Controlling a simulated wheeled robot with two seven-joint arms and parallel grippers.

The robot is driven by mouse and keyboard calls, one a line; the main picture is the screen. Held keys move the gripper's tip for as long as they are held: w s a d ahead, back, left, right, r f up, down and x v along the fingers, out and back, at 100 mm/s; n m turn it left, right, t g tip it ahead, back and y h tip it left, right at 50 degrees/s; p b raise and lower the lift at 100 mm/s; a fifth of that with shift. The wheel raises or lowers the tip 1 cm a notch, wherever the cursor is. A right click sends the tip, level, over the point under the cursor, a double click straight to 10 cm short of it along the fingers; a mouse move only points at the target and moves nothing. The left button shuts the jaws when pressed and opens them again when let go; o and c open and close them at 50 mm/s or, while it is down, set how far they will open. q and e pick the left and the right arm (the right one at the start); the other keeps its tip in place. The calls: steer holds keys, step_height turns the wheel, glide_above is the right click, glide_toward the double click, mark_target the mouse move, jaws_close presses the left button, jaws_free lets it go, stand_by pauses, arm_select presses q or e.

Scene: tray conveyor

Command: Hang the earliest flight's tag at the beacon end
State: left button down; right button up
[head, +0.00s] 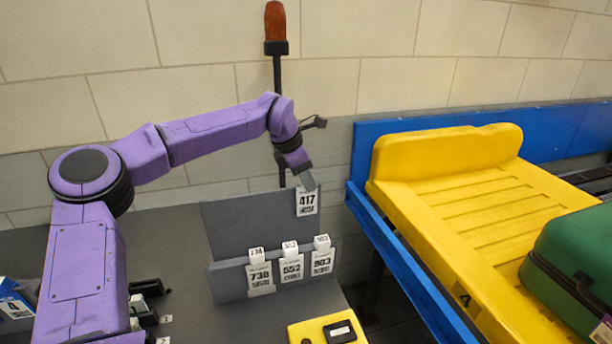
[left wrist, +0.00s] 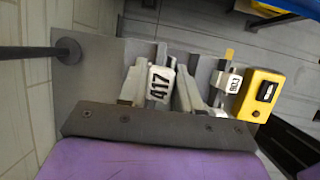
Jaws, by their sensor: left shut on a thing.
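My left gripper (head: 306,182) is shut on a white tag marked 417 (head: 307,203). The tag is at the right end of the upper edge of the grey rear panel (head: 240,226); I cannot tell whether it touches the panel. In the left wrist view, the 417 tag (left wrist: 158,84) sits between the fingers. The orange-red beacon (head: 275,22) tops a dark pole behind the rack. My right gripper is not in view.
A yellow box (head: 327,331) with a dark display stands in front of the rack. A yellow tray (head: 445,155) on the blue-sided conveyor (head: 400,270) is to the right, with a green suitcase (head: 578,260) on it. Small dark and white items lie at the lower left.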

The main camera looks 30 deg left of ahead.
arm_select(q)
steer(key=c, duration=0.7)
jaws_free()
steer(key=b+v, duration=0.1)
steer(key=v, duration=0.9)
steer(key=shift+r, duration=0.3)
steer(key=shift+s+a, duration=0.1)
